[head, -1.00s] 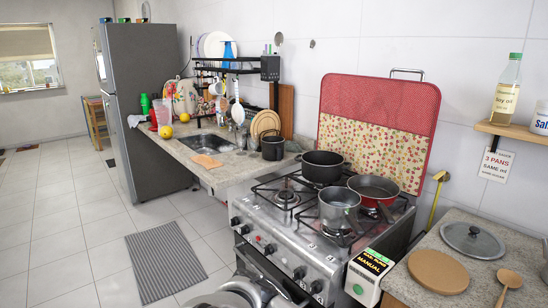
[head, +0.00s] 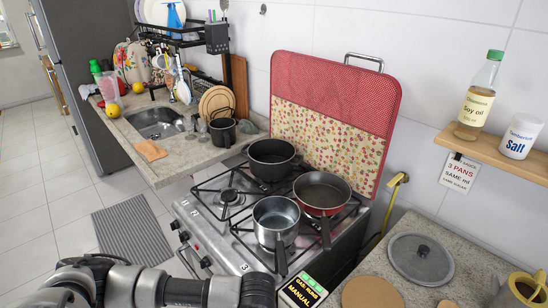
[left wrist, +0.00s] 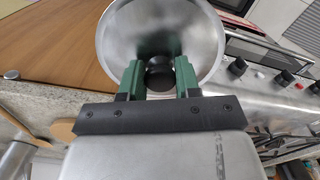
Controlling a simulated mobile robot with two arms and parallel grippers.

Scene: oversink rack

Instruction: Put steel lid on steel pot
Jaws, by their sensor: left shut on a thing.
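The steel pot (head: 275,213) stands open and upright on the stove's front burner, its handle toward the front. In the left wrist view, my left gripper (left wrist: 160,80) has its green fingers shut on the black knob of a shiny round steel lid (left wrist: 202,40). In the head view my left arm crosses the bottom edge; its fingers and the held lid are out of that picture. The wrist view places them near the stove front and counter corner. Another grey round lid (head: 406,262) with a dark knob lies on the right counter. My right gripper is not in view.
A black pot (head: 270,160) and a red pan (head: 322,190) stand close to the steel pot. A wooden board (head: 371,295) lies on the right counter (head: 455,254). A shelf (head: 500,155) holds soy oil and salt. A red-framed panel (head: 335,90) stands behind the stove.

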